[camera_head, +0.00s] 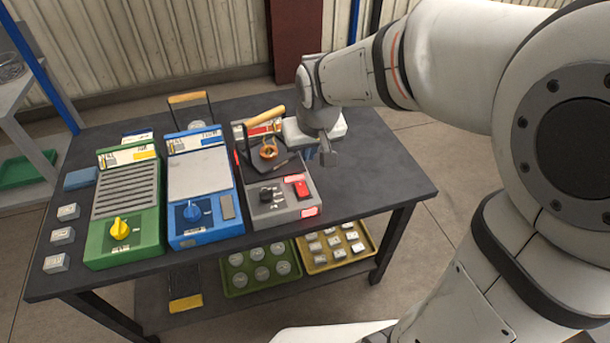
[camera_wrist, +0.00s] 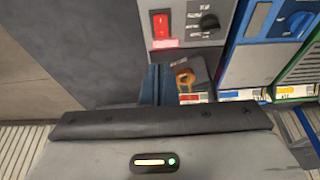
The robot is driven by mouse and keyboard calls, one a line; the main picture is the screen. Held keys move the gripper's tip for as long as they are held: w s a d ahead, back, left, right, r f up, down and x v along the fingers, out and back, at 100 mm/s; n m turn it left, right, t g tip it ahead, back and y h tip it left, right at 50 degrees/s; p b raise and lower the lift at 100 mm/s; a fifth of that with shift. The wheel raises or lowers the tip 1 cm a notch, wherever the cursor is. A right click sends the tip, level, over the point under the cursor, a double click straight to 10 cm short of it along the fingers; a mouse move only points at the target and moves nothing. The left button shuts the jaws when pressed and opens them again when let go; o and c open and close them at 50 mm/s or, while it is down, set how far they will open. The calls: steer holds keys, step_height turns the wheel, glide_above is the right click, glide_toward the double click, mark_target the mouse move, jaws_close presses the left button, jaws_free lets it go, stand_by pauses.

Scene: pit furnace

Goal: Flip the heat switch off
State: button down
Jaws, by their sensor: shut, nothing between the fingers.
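The red heat switch (camera_head: 302,189) sits in a red-labelled frame on the front panel of the grey furnace unit (camera_head: 268,214). It also shows near the top of the wrist view (camera_wrist: 161,24), beside a black knob (camera_wrist: 209,22). The black knob shows in the head view too (camera_head: 267,194). Which way the rocker is tipped is too small to tell. My gripper (camera_head: 326,154) is shut and empty, behind and to the right of the switch, above the table and apart from it. In the wrist view its narrow fingers (camera_wrist: 156,84) point toward the panel.
An orange-glowing ring (camera_head: 268,149) sits on the grey unit behind the panel. A blue unit (camera_head: 205,230) and a green unit (camera_head: 125,250) stand to the left. The tabletop right of the grey unit (camera_head: 375,180) is clear. Trays with parts lie on the lower shelf.

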mark_target(302, 184)
steer(key=shift+w+r, duration=0.1)
steer(key=shift+w, duration=0.15)
steer(key=x, duration=0.4)
steer(key=b+x, duration=0.1)
steer(key=x, duration=0.4)
steer(key=b+x, duration=0.1)
steer(key=x, duration=0.4)
steer(key=shift+s+d, duration=0.2)
steer(key=shift+s, duration=0.05)
